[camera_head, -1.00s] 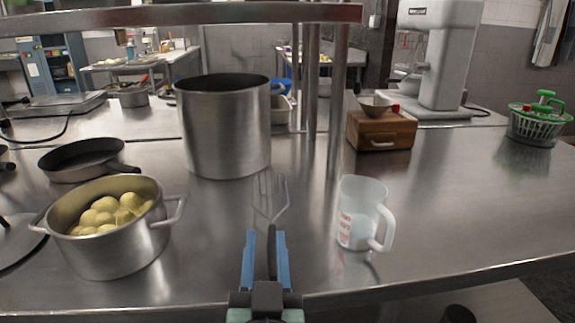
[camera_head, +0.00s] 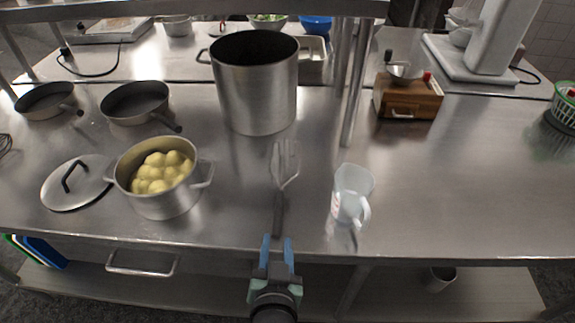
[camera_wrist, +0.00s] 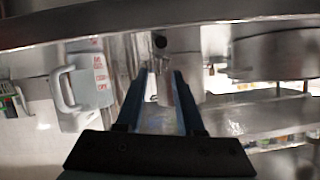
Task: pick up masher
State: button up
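The masher (camera_head: 285,168) lies on the steel counter, with its metal wire head pointing away from me. Its dark handle (camera_head: 278,216) points toward the counter's front edge. My gripper (camera_head: 278,243) is at the front edge, in line with the handle. Its blue fingers are apart, with the handle's end just beyond or between the tips; I cannot tell which. In the wrist view my gripper (camera_wrist: 158,82) also has its fingers apart. That view is blurred, and I cannot make out the masher clearly there.
A measuring jug (camera_head: 352,193) stands right of the masher. A pot of potatoes (camera_head: 160,203) is on the left, beside a lid (camera_head: 75,190). A tall pot (camera_head: 258,90) stands behind the masher. Shelf posts (camera_head: 356,90) rise behind the jug.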

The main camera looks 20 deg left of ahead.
aim_at(279, 214)
jog(key=x, duration=1.1)
jog(key=shift+w+a+p, duration=0.1)
jog(key=shift+w+p, duration=0.2)
jog(key=shift+w, duration=0.1)
grip_shut()
